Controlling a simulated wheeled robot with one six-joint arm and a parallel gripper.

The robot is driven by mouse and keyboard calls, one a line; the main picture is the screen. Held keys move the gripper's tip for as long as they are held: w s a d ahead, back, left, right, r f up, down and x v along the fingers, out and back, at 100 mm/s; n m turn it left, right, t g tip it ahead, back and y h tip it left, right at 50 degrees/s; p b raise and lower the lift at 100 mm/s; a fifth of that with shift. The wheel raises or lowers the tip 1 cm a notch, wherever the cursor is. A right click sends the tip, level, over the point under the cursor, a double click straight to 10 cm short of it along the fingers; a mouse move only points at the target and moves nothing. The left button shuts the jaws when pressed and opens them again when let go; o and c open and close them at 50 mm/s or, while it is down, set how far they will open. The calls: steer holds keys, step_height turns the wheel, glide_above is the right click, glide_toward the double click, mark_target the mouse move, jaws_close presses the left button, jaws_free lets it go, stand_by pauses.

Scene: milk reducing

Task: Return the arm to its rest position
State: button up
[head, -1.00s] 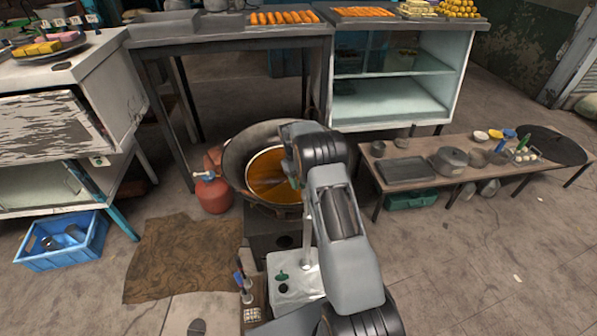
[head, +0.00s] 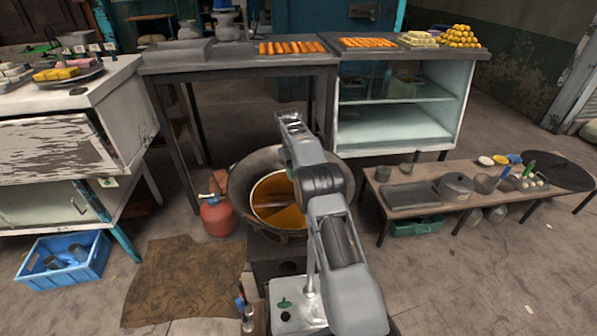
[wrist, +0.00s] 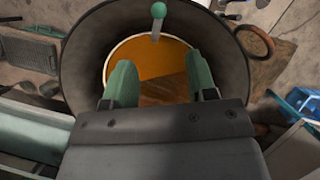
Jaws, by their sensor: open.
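My arm reaches forward over a big dark wok (head: 238,190) with orange-brown liquid (head: 272,190) in it. In the wrist view my gripper (wrist: 158,82) shows two green fingers set well apart, with nothing between them. Behind the fingers the wok (wrist: 85,60) and the orange liquid (wrist: 150,55) lie below. A thin tool with a green ball end (wrist: 158,10) stands at the wok's far rim in the wrist view. In the head view the fingers are hidden by my arm.
A low bench (head: 410,208) with pots stands on the right. Behind are a metal table (head: 230,65) and a glass-shelf cabinet (head: 400,125). A red gas bottle (head: 218,217) stands left of the wok. A blue crate (head: 65,260) is at the left.

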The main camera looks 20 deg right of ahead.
stand_by(0.5)
step_height(320, 180, down, 5)
steer(key=m, duration=0.1)
steer(key=s+a+r+t+p, duration=0.1)
steer(key=s+a+r+t, duration=0.1)
steer(key=s+r, duration=0.4)
steer(key=s+a+r+t+p, duration=0.2)
steer(key=s+a+r, duration=0.3)
steer(key=s, duration=0.9)
steer(key=s+a+r+t+p, duration=0.2)
steer(key=s+a+r+t, duration=0.2)
steer(key=s+r, duration=0.4)
steer(key=s, duration=0.3)
steer(key=shift+a+r+m+y, duration=0.2)
steer(key=shift+m+y, duration=0.1)
